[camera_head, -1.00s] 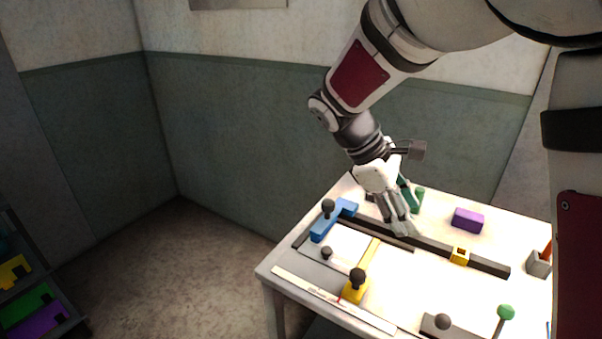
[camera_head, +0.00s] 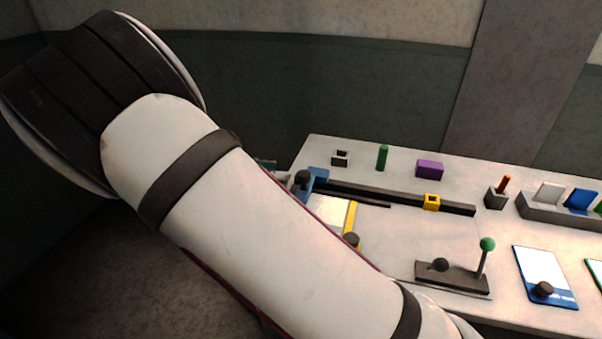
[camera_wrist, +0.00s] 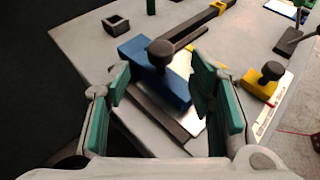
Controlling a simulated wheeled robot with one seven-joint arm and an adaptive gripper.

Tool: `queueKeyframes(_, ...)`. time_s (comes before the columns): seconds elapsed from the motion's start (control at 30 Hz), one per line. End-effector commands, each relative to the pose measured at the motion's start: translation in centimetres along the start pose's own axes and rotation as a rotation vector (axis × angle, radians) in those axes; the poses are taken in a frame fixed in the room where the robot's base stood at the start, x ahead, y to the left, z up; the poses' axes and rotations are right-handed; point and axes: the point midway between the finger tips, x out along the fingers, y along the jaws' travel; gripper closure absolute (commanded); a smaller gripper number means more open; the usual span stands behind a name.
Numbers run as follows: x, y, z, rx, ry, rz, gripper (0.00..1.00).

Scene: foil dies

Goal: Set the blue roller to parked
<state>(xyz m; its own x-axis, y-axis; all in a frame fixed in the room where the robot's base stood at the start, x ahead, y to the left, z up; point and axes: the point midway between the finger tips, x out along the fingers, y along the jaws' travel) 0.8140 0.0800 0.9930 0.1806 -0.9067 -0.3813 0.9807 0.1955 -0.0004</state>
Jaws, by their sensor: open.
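The blue roller (camera_wrist: 174,90) is a long blue block with a dark round knob and handle on top. In the wrist view it lies between and just beyond my gripper's (camera_wrist: 165,88) two green-padded fingers. The gripper is open, and nothing is held. I cannot tell whether a finger touches the roller. In the head view only part of the blue roller (camera_head: 318,174) shows at the table's left end, past my arm. My arm hides most of the gripper there. No mark for parked can be read.
A dark rail (camera_head: 400,197) with a yellow collar (camera_head: 431,202) runs rightward from the roller. A yellow slider (camera_wrist: 258,87) with a dark knob stands to the right. A small dark socket (camera_wrist: 116,24), a green peg (camera_head: 382,157) and a purple block (camera_head: 430,169) stand behind.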

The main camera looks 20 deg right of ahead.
Motion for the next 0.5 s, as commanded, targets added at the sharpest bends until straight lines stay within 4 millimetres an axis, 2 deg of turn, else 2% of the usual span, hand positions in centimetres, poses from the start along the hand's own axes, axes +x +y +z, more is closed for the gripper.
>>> queueKeyframes(0.03, 1.2, -0.1, 0.1, -0.001, -0.002, -0.004, 0.51)
queueKeyframes(0.2, 4.5, -0.1, 0.1, -0.001, -0.001, -0.004, 0.51)
queueKeyframes(0.4, 7.5, -0.1, 0.1, 0.0, 0.0, -0.002, 0.51)
queueKeyframes(0.5, 8.4, 0.0, 0.0, 0.0, 0.0, 0.0, 0.51)
